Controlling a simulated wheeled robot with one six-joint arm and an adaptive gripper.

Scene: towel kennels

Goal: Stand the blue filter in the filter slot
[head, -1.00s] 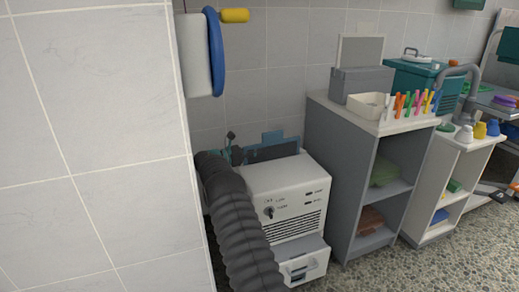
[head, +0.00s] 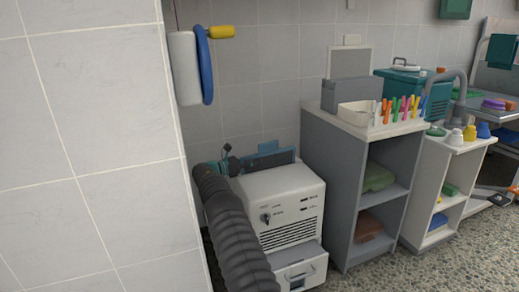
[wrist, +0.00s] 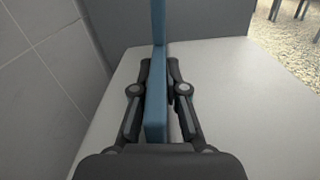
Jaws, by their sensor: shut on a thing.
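The blue filter (head: 270,157) is a thin flat panel with a tab on its top edge. In the head view it stands upright at the back of the white machine's top (head: 283,181). My gripper (head: 227,163) is at the filter's left end. In the wrist view my gripper (wrist: 158,75) is shut on the blue filter (wrist: 157,115), a finger on each side, and the panel runs away from me edge-on. The filter's lower edge and the filter slot are hidden, so I cannot tell how far in it sits.
A tiled wall corner (head: 95,150) stands close on the left. A white roll and blue disc (head: 206,65) hang above. Speckled floor is clear at lower right.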

